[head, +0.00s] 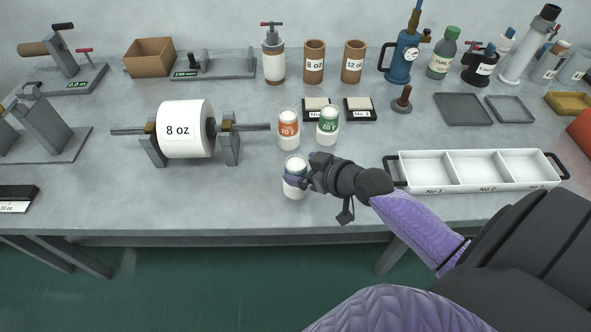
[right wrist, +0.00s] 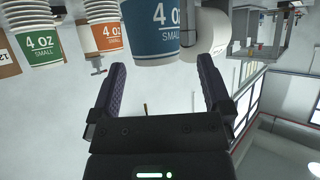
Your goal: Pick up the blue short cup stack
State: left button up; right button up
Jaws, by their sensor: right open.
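The blue short cup stack (head: 293,190) stands upright on the bench, front centre in the head view, with white cups showing at its top. In the right wrist view its blue cup (right wrist: 150,28), labelled 4 oz small, fills the top centre. My right gripper (head: 302,179) is at the stack's right side, with a finger partly covering its blue band. In the right wrist view the purple fingers (right wrist: 162,68) are spread apart, with the blue cup between and beyond their tips. I cannot tell whether they touch it. My left gripper is not in view.
An orange cup stack (head: 288,130) and a green cup stack (head: 328,126) stand close behind the blue one. A large 8 oz roll on a stand (head: 186,130) is to the left. A white three-compartment tray (head: 478,187) is to the right. The bench in front is clear.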

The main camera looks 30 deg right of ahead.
jog(key=x, duration=0.2)
jog(key=b+x, duration=0.1)
jog(key=x, duration=0.2)
jog(key=shift+d+b, duration=0.2)
jog(key=shift+b, duration=0.1)
jog(key=shift+w, duration=0.25)
jog(key=shift+s, duration=0.1)
jog(key=c, duration=1.2)
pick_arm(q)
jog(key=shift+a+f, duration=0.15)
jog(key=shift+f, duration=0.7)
